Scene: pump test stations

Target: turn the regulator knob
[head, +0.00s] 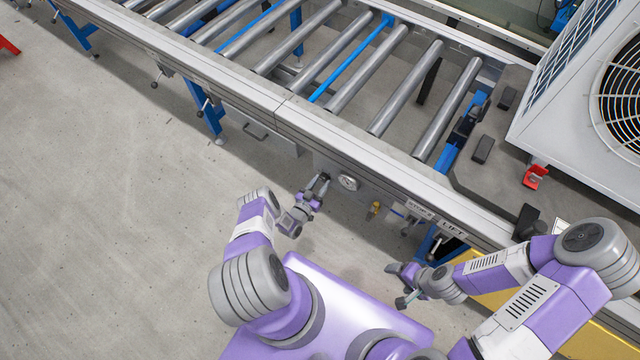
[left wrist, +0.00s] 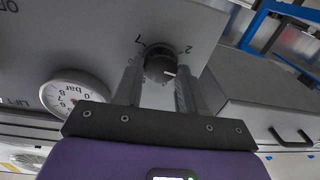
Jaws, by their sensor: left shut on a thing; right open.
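The regulator knob (left wrist: 160,66) is black and round with a white pointer mark. It sits on a grey panel (left wrist: 90,40) with printed numerals around it, in the left wrist view. My left gripper (left wrist: 158,88) is shut on it, one finger on each side. In the head view my left gripper (head: 319,184) is at the side of the conveyor frame and the knob is mostly hidden by the fingers. A round white gauge (head: 348,182) marked in bar is beside it; it also shows in the left wrist view (left wrist: 74,94). My right gripper (head: 398,285) is open and empty.
The roller conveyor (head: 290,118) runs across the top. A large fan unit (head: 580,90) stands at upper right.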

